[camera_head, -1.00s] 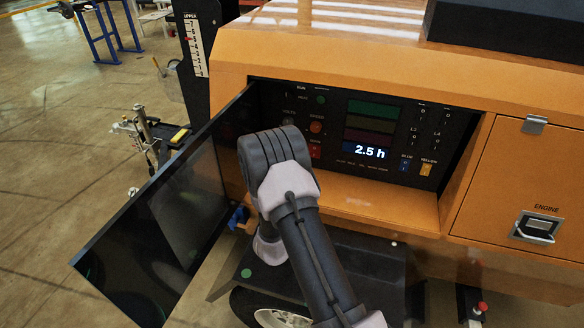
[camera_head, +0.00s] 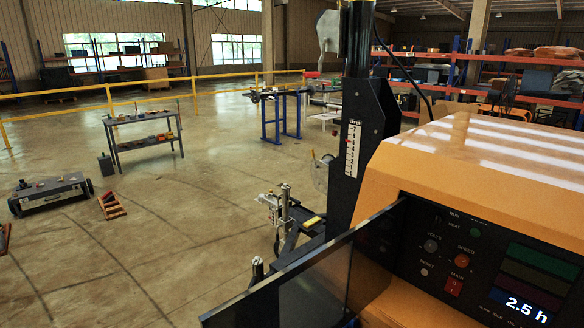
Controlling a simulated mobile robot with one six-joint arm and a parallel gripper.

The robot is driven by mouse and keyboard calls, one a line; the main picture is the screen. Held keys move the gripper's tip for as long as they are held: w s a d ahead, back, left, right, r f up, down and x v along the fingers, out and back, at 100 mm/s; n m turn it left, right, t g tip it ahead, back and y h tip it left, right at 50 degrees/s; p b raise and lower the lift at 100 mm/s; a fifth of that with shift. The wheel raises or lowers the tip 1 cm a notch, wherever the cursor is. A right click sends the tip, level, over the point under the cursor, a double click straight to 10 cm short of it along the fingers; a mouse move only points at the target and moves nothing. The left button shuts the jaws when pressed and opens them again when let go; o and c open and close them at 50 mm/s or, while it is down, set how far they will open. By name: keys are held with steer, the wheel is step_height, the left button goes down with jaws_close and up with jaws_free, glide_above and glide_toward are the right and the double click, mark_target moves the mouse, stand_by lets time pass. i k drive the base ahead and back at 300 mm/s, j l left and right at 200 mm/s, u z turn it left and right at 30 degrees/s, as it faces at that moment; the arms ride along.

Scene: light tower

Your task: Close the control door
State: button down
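The control door (camera_head: 312,289) is a dark, glossy panel at the lower middle. It is hinged at the left side of the control panel and stands open, swung out to the left. The control panel (camera_head: 480,262) shows uncovered in the orange machine body (camera_head: 480,165), with knobs, a red main switch and a lit display reading 2.5 h. The lower part of the door is cut off by the picture edge. My gripper and arm are not in view.
A black mast (camera_head: 362,130) with a scale stands behind the door. A hitch or jack (camera_head: 283,212) sits on the floor beyond it. A grey workbench (camera_head: 145,137), a low grey case (camera_head: 50,192) and a yellow railing (camera_head: 150,100) stand farther left. Open concrete floor lies between.

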mark_target(330, 287)
steer(key=j+z, duration=0.2)
steer(key=j, duration=0.2)
steer(key=k+j+z, duration=0.1)
steer(key=j+z, duration=0.15)
steer(key=j, duration=0.2)
steer(key=k+j+z, duration=0.2)
steer(key=j, duration=0.2)
steer(key=j+z, duration=0.25)
steer(key=j, duration=0.15)
steer(key=k+j+z, duration=0.2)
steer(key=i+j+z, duration=0.1)
steer(key=j+z, duration=0.15)
steer(key=j, duration=0.25)
steer(key=i+j+z, duration=0.1)
steer(key=j+z, duration=0.15)
steer(key=j, duration=0.3)
steer(key=i+l, duration=0.15)
steer(key=l, duration=0.25)
steer(key=i+l+u, duration=0.15)
steer(key=l, duration=0.2)
